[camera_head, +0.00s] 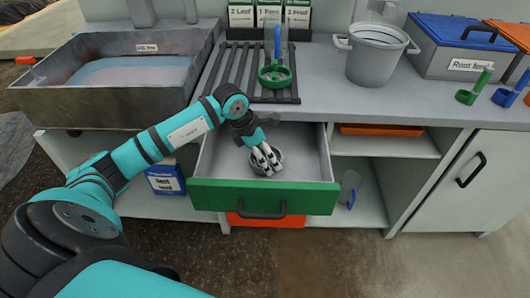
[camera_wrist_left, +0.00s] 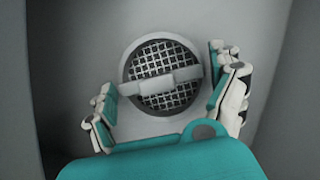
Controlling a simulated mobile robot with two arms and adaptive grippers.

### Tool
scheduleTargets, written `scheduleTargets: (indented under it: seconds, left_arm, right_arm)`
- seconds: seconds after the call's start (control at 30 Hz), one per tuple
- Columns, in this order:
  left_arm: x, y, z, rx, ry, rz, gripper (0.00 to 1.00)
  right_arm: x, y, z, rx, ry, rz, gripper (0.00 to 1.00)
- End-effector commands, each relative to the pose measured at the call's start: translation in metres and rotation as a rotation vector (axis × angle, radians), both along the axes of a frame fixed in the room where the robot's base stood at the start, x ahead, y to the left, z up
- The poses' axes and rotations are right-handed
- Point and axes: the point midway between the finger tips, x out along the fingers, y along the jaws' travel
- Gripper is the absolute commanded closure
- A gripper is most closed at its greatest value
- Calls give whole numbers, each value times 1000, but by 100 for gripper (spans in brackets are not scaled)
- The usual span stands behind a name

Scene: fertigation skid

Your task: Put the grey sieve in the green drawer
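The green drawer (camera_head: 312,198) is pulled open under the counter, and its grey inside shows. The grey sieve (camera_wrist_left: 165,82), round with a dark mesh and a pale bar across it, is over the drawer's grey floor and appears to rest on it. In the head view the sieve (camera_head: 256,168) is partly hidden under my left gripper (camera_head: 266,161), which reaches down into the drawer. In the left wrist view the left gripper's fingers (camera_wrist_left: 168,95) are spread on either side of the sieve, with gaps to the bar. My right gripper is not in view.
On the counter are a metal basin (camera_head: 120,110), a slatted rack (camera_head: 230,70) with a green ring tool (camera_head: 274,76), a grey pot (camera_head: 376,55) and a blue-lidded bin (camera_head: 460,45). Open shelves and a cupboard door (camera_head: 470,180) flank the drawer.

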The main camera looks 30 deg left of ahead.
Motion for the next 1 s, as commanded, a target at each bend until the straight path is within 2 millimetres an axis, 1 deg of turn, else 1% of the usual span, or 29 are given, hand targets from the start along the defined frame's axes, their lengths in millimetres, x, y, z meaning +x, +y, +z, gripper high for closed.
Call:
scheduleTargets:
  seconds: [0.1, 0.37, 0.47, 0.8, 0.9, 1.0]
  left_arm:
    - [0, 0, 0, 0, 0, 0, 0]
    - [0, 0, 2, 0, 0, 0, 0]
    - [-3, 3, 14, 3, -2, 0, 0]
    - [-26, 20, 80, 3, -2, 1, 0]
    - [-31, 23, 95, 2, -2, 1, 0]
    - [-34, 25, 106, 1, -1, 0, 0]
  right_arm:
    - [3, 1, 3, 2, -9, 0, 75]
    - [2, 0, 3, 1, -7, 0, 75]
    - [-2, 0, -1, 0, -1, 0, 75]
    - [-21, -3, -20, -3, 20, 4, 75]
    - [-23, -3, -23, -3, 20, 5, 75]
    - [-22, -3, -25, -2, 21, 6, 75]
